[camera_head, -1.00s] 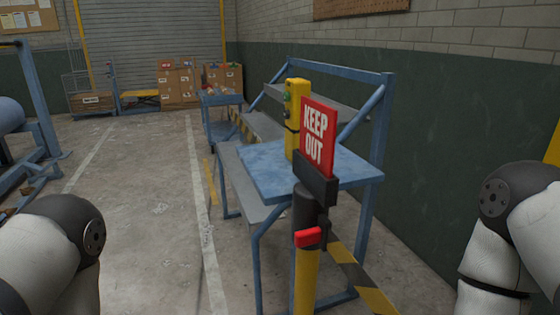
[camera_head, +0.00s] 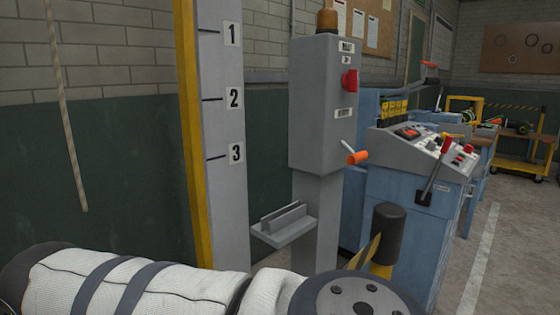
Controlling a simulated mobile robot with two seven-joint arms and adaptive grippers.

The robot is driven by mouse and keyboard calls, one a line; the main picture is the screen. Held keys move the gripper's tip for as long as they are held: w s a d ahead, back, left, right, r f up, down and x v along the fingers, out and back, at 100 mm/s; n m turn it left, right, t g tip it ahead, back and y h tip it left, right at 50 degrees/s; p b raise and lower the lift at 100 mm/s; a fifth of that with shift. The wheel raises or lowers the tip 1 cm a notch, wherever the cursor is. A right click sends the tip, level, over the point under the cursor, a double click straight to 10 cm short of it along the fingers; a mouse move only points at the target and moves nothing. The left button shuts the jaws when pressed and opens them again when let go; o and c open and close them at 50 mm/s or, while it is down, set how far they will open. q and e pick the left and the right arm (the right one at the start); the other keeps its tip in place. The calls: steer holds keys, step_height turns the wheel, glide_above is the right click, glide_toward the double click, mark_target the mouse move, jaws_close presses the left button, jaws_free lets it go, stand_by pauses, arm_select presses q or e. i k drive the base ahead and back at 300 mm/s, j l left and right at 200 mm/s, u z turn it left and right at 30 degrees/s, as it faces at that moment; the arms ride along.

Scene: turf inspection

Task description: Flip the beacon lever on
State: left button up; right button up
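A grey control box (camera_head: 322,105) on a grey post stands in the middle of the view, with an amber beacon (camera_head: 327,21) on top. A red knob (camera_head: 350,81) sits on its right-hand face. A lever with an orange grip (camera_head: 357,157) sticks out to the right near the bottom of the box. Small labels on the box are too blurred to read. A white and black arm of mine crosses the bottom of the picture, below and nearer than the box. Neither gripper shows.
A small grey shelf (camera_head: 284,230) juts from the box's post. A black-capped bollard (camera_head: 387,233) with yellow and black tape stands in front, to the right. A post numbered 1 to 3 (camera_head: 222,180) stands left. A blue console (camera_head: 410,190) with levers is behind right. Floor (camera_head: 510,235) is open at far right.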

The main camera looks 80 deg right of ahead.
mark_target(355, 159)
steer(key=j+z, duration=0.2)
steer(key=z, duration=2.85)
steer(key=l, duration=0.1)
